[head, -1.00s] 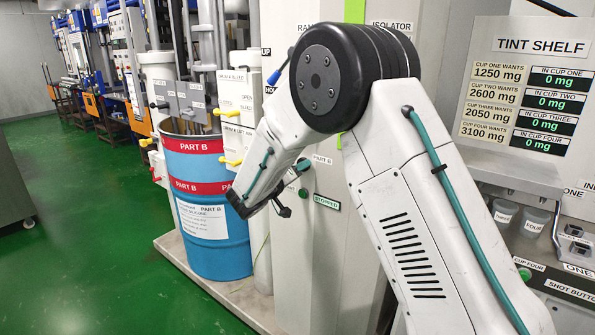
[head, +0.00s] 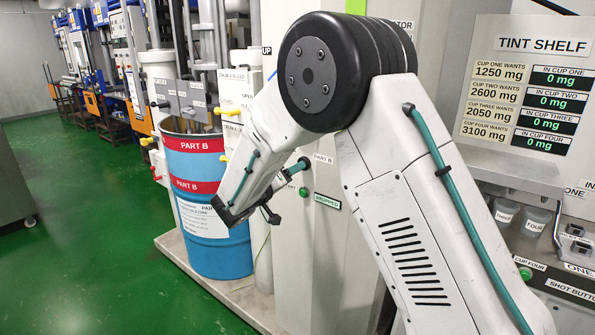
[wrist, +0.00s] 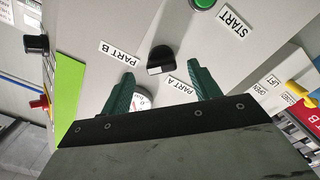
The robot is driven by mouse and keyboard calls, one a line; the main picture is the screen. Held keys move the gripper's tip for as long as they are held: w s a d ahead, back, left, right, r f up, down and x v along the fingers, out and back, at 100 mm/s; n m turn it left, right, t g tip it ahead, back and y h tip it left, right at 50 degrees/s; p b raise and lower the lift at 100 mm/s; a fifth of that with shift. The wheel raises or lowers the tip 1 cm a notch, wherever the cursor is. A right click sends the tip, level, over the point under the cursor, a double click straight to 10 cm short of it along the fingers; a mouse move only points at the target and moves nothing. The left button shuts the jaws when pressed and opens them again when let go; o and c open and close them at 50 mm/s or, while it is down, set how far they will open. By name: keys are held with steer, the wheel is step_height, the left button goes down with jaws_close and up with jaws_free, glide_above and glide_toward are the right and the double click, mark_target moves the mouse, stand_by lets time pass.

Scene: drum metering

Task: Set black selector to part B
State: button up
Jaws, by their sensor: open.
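The black selector (wrist: 160,57) is on a grey panel in the wrist view, between the PART B label (wrist: 119,53) and the PART A label (wrist: 181,88). A white mark shows on its lower edge; I cannot tell clearly which label it points to. My gripper (wrist: 161,72) is open and empty, its two green fingers apart below the selector in the picture. The selector seems in line with the gap, not gripped. The selector (head: 299,166) shows there beside a PART B label, partly hidden by my arm.
A green START button (wrist: 203,2) is close to the selector. A yellow lever (wrist: 299,93) stands at right, a red knob (wrist: 40,103) at left. The blue drum (head: 218,257) stands left of the panel.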

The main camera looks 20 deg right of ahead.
steer(key=shift+v, duration=1.65)
steer(key=s+d+f+n+g+y, duration=0.15)
steer(key=s+d+g, duration=0.3)
steer(key=s, duration=0.45)
steer(key=s+d+f+n+g+y, duration=0.1)
steer(key=s+d+n+g+y, duration=0.2)
steer(key=s+g, duration=0.5)
steer(key=s+r+m+t+y, duration=0.1)
steer(key=s+r+y, duration=0.2)
steer(key=s, duration=1)
steer(key=s+d+r+m+t+y, duration=0.1)
steer(key=s+r+y, duration=0.3)
steer(key=s, duration=1)
steer(key=shift+r+t+y, duration=0.15)
steer(key=shift+t+y, duration=0.5)
steer(key=shift+y, duration=0.9)
